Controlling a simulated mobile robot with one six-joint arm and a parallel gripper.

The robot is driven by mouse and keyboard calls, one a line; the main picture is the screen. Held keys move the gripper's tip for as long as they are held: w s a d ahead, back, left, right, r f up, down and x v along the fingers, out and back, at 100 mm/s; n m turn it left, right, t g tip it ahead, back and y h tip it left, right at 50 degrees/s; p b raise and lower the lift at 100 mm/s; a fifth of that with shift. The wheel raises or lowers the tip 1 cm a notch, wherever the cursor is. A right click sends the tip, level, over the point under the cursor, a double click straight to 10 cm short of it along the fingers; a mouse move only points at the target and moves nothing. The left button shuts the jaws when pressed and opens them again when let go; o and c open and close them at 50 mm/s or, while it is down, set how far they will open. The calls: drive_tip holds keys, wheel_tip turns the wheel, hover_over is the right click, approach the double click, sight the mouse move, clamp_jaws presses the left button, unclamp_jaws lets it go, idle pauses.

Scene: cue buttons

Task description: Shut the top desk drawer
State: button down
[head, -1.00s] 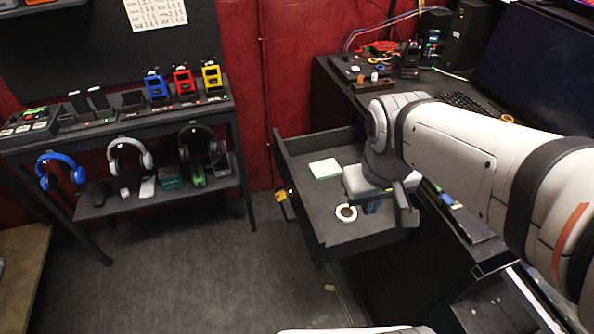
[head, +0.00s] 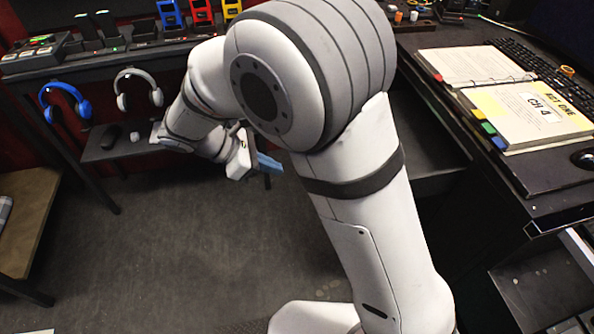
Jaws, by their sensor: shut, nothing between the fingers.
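The dark desk (head: 520,190) stands at the right. Its top drawer is mostly hidden behind my large white arm, so I cannot tell how far out it is. A dark surface shows between my arm and the desk edge, and I cannot tell if it is part of the drawer. Contact with the drawer front cannot be seen.
An open binder (head: 510,100) and a keyboard (head: 545,75) lie on the desk. At the left, a shelf holds blue headphones (head: 65,105) and white headphones (head: 138,90). A wooden bench (head: 25,215) stands far left. The grey floor (head: 190,260) in front is clear.

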drive_tip(key=d+r+b+x, duration=0.1)
drive_tip(key=d+r+x, duration=0.1)
drive_tip(key=x, duration=1)
drive_tip(key=shift+w, duration=0.25)
drive_tip(key=shift+d, duration=0.1)
